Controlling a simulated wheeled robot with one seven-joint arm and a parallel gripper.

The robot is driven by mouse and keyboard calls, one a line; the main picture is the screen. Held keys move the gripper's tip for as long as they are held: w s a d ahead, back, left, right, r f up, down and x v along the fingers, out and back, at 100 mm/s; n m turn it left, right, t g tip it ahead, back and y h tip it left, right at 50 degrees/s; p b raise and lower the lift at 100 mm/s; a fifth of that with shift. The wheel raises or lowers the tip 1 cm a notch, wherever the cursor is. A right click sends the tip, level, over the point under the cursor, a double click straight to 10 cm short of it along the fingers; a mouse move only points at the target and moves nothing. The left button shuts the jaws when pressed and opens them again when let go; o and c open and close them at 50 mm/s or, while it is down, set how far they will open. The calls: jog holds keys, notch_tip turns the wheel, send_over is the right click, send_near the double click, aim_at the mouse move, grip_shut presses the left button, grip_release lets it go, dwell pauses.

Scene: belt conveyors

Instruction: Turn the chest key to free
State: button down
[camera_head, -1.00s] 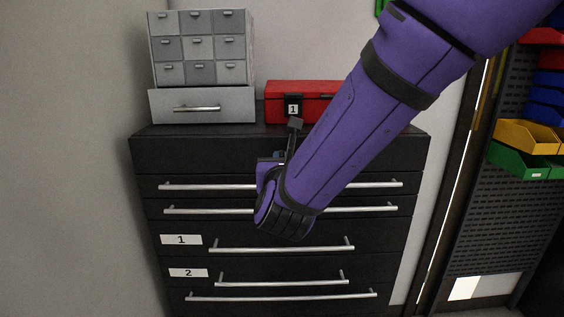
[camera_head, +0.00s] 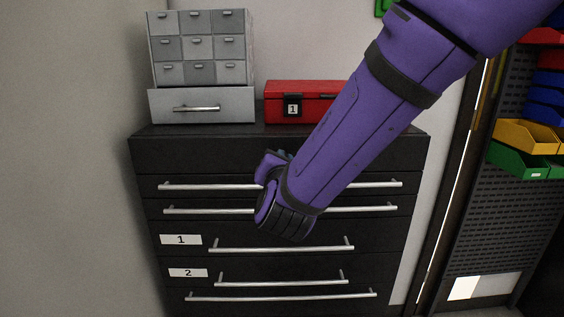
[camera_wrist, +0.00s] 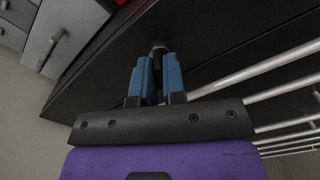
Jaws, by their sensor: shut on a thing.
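The chest is a black drawer cabinet (camera_head: 200,150) with long silver handles, standing against the wall. My gripper (camera_wrist: 158,72) is in front of its top drawer row. In the wrist view its blue fingers are closed around a small dark round piece (camera_wrist: 158,49), which appears to be the key at the chest's front face. The fingers hide most of it, so its turn angle cannot be told. In the head view my purple arm hides the key, and only a sliver of the blue fingers shows above the wrist.
A red box (camera_head: 325,88) labelled 1 and a grey small-drawer unit (camera_head: 200,48) stand on the chest top. Drawer handles (camera_head: 282,248) stick out below my wrist. Shelving with coloured bins (camera_head: 527,135) is at the right. A plain wall is at the left.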

jog(key=m, duration=1.2)
jog(key=shift+d+f, duration=0.1)
jog(key=shift+f, duration=0.1)
jog(key=shift+m, duration=0.3)
jog(key=c, duration=1.2)
grip_release()
jog(key=s, duration=1)
jog(key=shift+s+a, duration=0.2)
jog(key=shift+s, duration=0.2)
